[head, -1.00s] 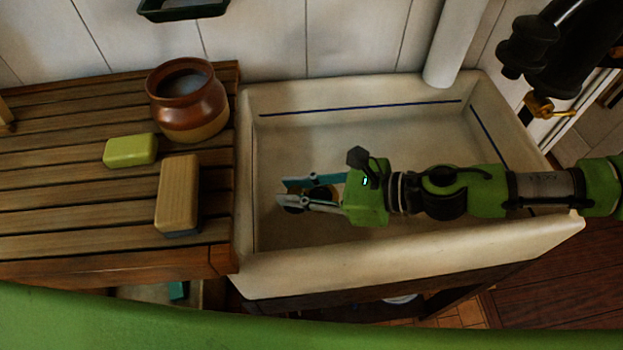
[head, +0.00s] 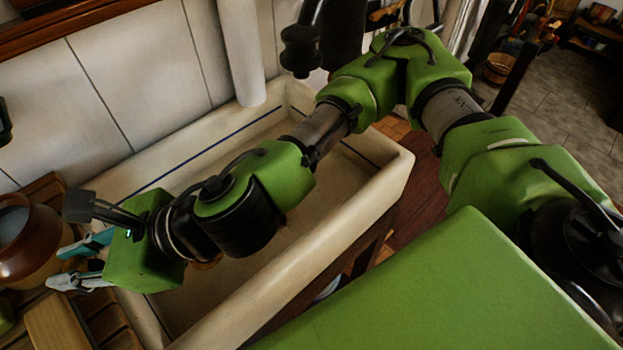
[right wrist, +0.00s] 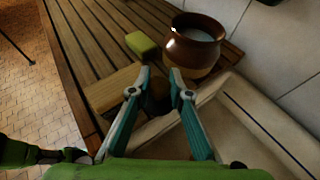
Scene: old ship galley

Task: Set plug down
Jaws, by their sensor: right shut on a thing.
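The plug (right wrist: 158,96) is a dark brown round piece between the fingers of my right gripper. In the right wrist view it shows partly behind the fingers; in the head view I cannot make it out. My right gripper (head: 59,266) is shut on it. It is over the edge where the slatted wooden board (head: 104,322) meets the sink, close to the brown pot. It also shows in the right wrist view (right wrist: 160,74), above the board's sink-side edge. Whether the plug touches the board I cannot tell. My left gripper is not in view.
The brown pot (right wrist: 194,42), a yellow-green soap bar (right wrist: 141,45) and a wooden brush (right wrist: 113,87) stand on the board around the gripper. The pale sink (head: 372,208) lies beside it. Bare slats show at the board's far left.

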